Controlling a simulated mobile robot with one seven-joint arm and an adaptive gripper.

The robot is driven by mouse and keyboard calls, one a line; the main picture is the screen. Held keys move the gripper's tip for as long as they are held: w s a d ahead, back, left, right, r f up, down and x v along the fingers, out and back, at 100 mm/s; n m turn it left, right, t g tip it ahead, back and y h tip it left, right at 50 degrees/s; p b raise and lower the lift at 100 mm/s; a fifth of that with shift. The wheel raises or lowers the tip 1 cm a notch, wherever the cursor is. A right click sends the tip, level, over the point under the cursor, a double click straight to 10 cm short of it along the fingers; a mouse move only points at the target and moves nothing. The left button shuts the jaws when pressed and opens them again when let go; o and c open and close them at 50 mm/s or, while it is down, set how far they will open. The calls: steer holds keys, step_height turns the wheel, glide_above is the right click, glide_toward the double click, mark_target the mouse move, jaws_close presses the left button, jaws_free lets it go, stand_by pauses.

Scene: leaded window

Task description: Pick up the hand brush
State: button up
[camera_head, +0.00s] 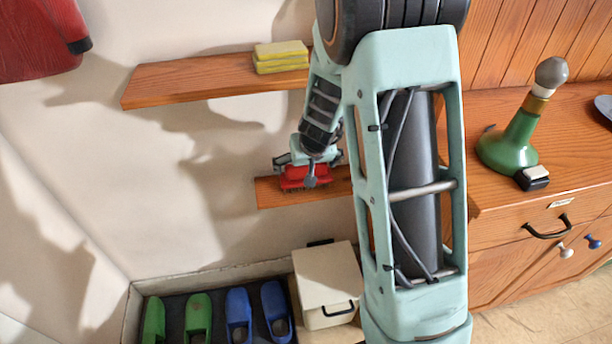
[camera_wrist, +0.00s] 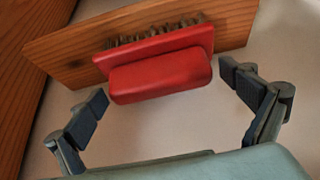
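The hand brush (camera_wrist: 160,72) has a red body and handle with dark bristles. It lies on a small wooden shelf (camera_wrist: 225,25) on the wall. The brush also shows in the head view (camera_head: 304,178), on the lower shelf. My gripper (camera_wrist: 168,110) is open in the wrist view, one finger to the left of the brush and one to the right. The fingers appear apart from the brush, and nothing is between their tips but the near part of the red handle. In the head view my gripper (camera_head: 310,168) is at the brush and partly covers it.
An upper shelf (camera_head: 190,80) holds yellow sponges (camera_head: 281,56). Below are a white box (camera_head: 326,282) and green and blue slippers (camera_head: 239,314) in a tray. A wooden cabinet (camera_head: 540,195) at right carries a green object with a grey knob (camera_head: 512,143). A red object (camera_head: 38,40) is upper left.

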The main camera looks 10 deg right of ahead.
steer(key=c, duration=1.1)
steer(key=shift+r+p, duration=0.35)
steer(key=shift+r, duration=0.15)
steer(key=r, duration=0.1)
steer(key=r+p, duration=0.2)
steer(key=shift+s+r, duration=0.2)
steer(key=shift+s, duration=0.1)
steer(key=s+r+p, duration=0.6)
steer(key=s+r, duration=0.2)
steer(key=s, duration=0.5)
steer(key=shift+s+r, duration=0.2)
steer(key=shift+r, duration=0.1)
